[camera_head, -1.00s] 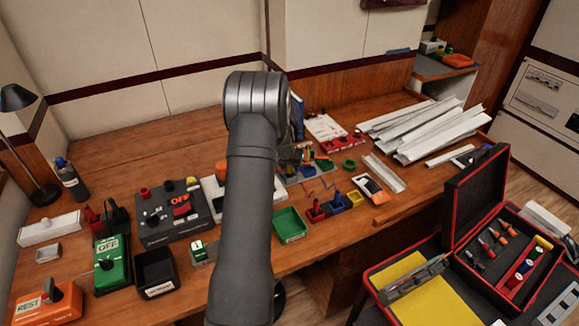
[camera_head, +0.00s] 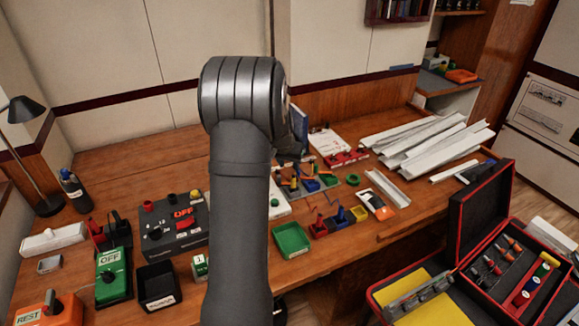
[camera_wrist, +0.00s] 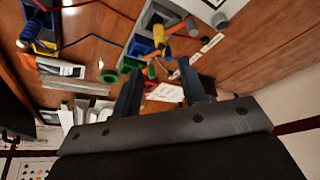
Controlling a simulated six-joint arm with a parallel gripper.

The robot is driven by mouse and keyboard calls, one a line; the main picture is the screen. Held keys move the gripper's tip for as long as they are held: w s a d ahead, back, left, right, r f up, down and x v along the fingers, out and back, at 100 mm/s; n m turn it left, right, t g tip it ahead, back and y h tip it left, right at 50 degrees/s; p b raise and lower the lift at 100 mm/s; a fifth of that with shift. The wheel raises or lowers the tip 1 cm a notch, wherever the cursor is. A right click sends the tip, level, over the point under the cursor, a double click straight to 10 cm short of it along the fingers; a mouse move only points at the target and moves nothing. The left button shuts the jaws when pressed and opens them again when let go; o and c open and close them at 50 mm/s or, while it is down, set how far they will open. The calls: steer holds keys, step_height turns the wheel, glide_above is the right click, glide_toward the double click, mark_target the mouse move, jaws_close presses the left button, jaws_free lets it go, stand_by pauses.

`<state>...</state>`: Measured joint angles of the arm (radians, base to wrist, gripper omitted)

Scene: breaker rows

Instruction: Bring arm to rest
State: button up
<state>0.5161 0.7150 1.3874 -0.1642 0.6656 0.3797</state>
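My gripper (camera_wrist: 160,68) shows in the wrist view with its two dark fingers apart and nothing between them. It is above the wooden desk, with tools and small parts beyond the fingertips. In the head view my raised arm stands in the middle and hides most of the gripper. An orange box labelled REST (camera_head: 52,316), with a dark lever, sits at the desk's lower left corner, partly cut off by the frame. A green box labelled OFF (camera_head: 112,278) is behind it.
A black panel with a red OFF label (camera_head: 175,227), a black bin (camera_head: 158,287) and a green tray (camera_head: 291,241) stand on the desk (camera_head: 130,177). White channels (camera_head: 430,142) lie at the back right. An open black case (camera_head: 487,200) is at the right.

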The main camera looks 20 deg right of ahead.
mark_target(293, 177)
steer(key=x, duration=1.2)
steer(key=shift+f, duration=0.1)
stand_by(0.4)
